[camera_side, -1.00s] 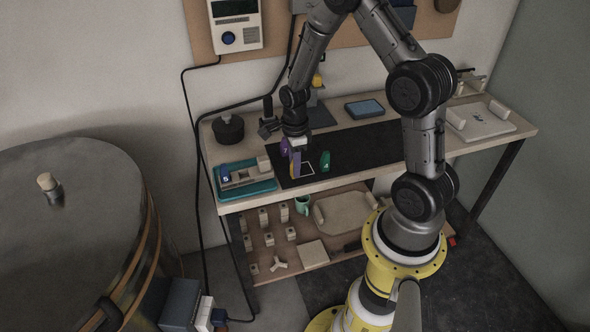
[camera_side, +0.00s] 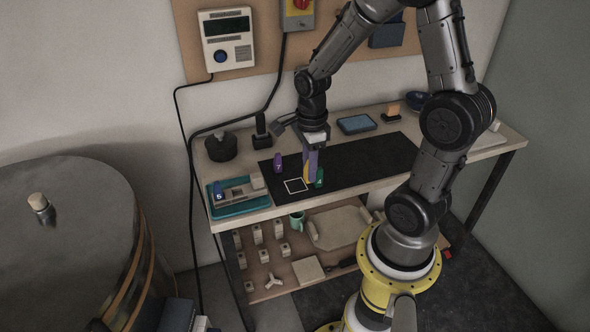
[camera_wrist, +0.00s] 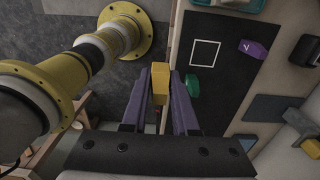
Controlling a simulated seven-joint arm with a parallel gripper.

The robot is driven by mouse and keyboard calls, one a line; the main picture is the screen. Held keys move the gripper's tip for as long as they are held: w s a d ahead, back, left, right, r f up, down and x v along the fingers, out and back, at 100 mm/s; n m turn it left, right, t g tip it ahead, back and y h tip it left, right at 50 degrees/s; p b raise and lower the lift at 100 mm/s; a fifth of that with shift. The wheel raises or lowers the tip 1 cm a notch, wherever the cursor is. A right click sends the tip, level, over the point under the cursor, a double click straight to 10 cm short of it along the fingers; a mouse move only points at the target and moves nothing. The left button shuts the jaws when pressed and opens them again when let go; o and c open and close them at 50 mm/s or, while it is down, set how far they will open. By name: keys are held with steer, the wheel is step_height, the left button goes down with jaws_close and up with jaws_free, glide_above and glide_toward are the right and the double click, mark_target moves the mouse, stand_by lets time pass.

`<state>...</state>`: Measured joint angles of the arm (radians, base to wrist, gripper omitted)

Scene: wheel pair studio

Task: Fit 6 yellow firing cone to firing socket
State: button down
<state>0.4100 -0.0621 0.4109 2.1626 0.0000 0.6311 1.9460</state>
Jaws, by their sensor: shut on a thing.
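My gripper (camera_side: 309,172) is shut on the yellow cone (camera_wrist: 160,80), which shows between its purple fingers in the wrist view. The cone's number cannot be read. In the side view the gripper points down over the black mat, close beside the green cone (camera_side: 319,178); whether they touch cannot be told. The purple cone (camera_side: 278,162), marked 7, stands on the mat to the left. The blue cone (camera_side: 219,189), marked 5, is at the left of a pale holder (camera_side: 238,192) in the teal tray (camera_side: 262,201). Which part is the firing socket I cannot tell.
A white square outline (camera_side: 296,186) on the black mat (camera_side: 372,157) is empty. A dark round pot (camera_side: 221,147) and a black upright item (camera_side: 262,130) stand behind the tray. A blue-topped box (camera_side: 356,124) and an orange block (camera_side: 390,109) are at the back. The mat's right part is clear.

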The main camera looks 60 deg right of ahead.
steer(key=s+a+r, duration=0.2)
steer(key=s, duration=0.3)
steer(key=shift+s+a+r, duration=0.2)
steer(key=shift+r, duration=0.1)
steer(key=shift+w, duration=0.1)
steer(key=w+d+f, duration=0.1)
steer(key=w+f, duration=0.2)
steer(key=w, duration=0.1)
steer(key=w+d+f, duration=0.2)
steer(key=w+f, duration=0.1)
steer(key=w, duration=0.1)
steer(key=w+d+f, duration=0.2)
steer(key=w+f, duration=0.1)
steer(key=w, duration=0.1)
steer(key=shift+d, duration=0.15)
steer(key=shift+w+d+f, duration=0.1)
steer(key=shift+w+f, duration=0.1)
steer(key=shift+f, duration=0.75)
steer(key=shift+w+d+f, duration=0.1)
steer(key=shift+w+f, duration=0.1)
steer(key=shift+f, duration=0.7)
steer(key=shift+f, duration=0.2)
steer(key=c, duration=0.7)
jaws_free()
steer(key=shift+r, duration=0.1)
